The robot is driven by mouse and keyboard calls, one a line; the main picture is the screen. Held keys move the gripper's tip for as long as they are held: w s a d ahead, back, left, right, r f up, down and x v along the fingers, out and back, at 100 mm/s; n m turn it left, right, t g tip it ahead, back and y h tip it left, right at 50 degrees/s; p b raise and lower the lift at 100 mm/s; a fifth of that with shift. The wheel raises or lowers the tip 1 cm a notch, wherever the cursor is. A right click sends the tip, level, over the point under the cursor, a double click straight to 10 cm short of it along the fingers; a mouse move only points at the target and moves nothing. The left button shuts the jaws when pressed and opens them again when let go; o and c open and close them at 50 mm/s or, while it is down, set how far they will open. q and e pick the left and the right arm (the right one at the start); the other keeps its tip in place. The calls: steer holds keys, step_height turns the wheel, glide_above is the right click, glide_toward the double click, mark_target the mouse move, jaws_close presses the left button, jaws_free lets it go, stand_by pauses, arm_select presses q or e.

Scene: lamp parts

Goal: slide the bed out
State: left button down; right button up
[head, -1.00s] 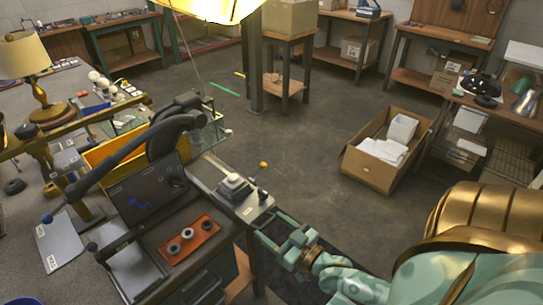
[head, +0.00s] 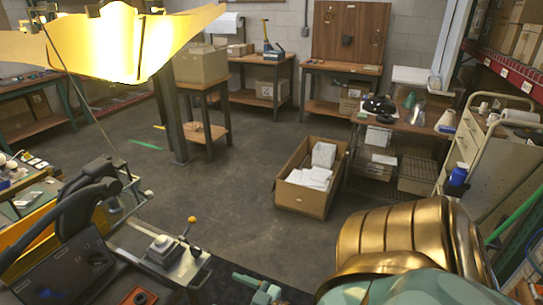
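My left gripper is out of view.
An open cardboard box (head: 305,195) with white contents stands on the floor. A bench with lamp parts (head: 405,115) and a cream cart (head: 490,160) are at the right. A glowing yellow shade (head: 120,42) hangs at the upper left.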

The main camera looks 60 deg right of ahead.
steer(key=s, duration=1.1)
steer(key=shift+d, duration=0.35)
